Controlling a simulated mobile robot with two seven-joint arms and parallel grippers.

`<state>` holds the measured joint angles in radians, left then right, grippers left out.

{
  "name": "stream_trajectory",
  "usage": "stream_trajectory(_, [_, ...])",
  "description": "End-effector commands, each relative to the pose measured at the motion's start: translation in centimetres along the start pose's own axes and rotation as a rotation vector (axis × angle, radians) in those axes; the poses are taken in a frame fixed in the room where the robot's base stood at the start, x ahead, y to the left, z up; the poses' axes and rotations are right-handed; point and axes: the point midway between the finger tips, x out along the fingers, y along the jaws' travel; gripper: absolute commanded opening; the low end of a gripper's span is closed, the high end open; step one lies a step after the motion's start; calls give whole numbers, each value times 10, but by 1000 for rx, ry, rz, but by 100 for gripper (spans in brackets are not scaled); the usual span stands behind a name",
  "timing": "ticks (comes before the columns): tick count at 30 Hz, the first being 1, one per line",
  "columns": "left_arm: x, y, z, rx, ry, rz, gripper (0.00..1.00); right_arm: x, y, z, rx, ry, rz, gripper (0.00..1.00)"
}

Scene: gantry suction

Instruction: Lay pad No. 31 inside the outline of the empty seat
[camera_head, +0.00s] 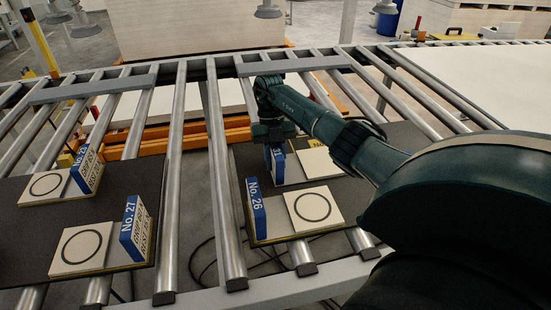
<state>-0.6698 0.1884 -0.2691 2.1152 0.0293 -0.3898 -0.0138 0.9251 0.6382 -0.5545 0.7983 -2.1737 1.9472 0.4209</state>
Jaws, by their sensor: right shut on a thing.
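My right gripper (273,137) reaches in over the far left part of the right dark board (273,236). It is shut on a blue-faced pad marked 31 (277,166), which stands upright beneath it. I cannot tell whether the pad touches the board. Just right of it is a plain pale square (318,166), partly hidden by my arm, with a yellow label (316,143) at its far edge. No outline of an empty seat can be made out clearly. My left gripper is not in view.
On the right board, upright pad No. 26 (256,210) stands beside a ringed tile (328,206). The left board (30,236) carries upright pad No. 27 (134,230), another upright pad (88,170) and ringed tiles (105,255). Metal rollers (222,180) run between the boards.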

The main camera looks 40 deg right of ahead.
Motion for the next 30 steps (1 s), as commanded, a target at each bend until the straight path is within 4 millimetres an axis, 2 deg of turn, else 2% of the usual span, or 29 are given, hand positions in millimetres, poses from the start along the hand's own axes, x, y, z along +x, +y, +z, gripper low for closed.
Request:
stream_trajectory(2, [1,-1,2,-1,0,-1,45,2,0,1,0,-1,0,0])
stream_trajectory(3, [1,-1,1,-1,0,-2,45,2,0,1,0,-1,0,26])
stream_trajectory(10, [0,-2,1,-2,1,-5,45,1,0,1,0,0,0,45])
stream_trajectory(20, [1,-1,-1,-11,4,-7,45,-3,0,0,0,-1,0,45])
stream_trajectory(25, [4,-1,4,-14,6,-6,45,-28,0,1,1,-5,2,45])
stream_trajectory(30, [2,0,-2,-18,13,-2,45,-70,0,0,2,-4,1,45])
